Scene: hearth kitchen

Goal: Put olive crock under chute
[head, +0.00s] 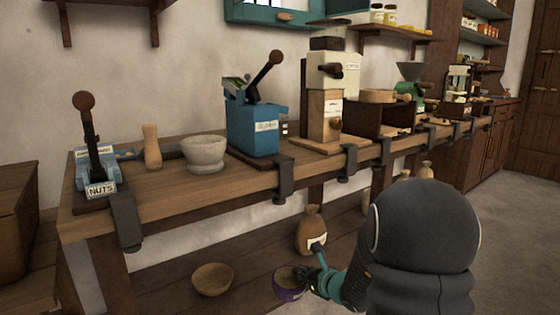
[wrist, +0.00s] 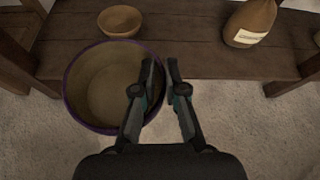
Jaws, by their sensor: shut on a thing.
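The olive crock (head: 286,292) is a round vessel, purple outside and tan inside, low at the bottom of the head view. In the wrist view the crock (wrist: 92,68) shows its open mouth, with no contents visible. My gripper (head: 304,277) is shut on its right rim. In the wrist view one finger of my gripper (wrist: 157,72) is inside the wall and the other outside. The crock is held in front of the low shelf. No chute is clearly identifiable; a blue machine (head: 255,128) and a cream machine (head: 335,75) with a wooden block stand on the bench.
A wooden bowl (head: 212,279) and a labelled sack (head: 310,232) stand on the low shelf (head: 165,290). The bench (head: 160,195) also carries a nut press (head: 97,170), a pestle (head: 152,147) and a stone mortar (head: 205,154). Dark clamps (head: 285,180) stick out along its front edge.

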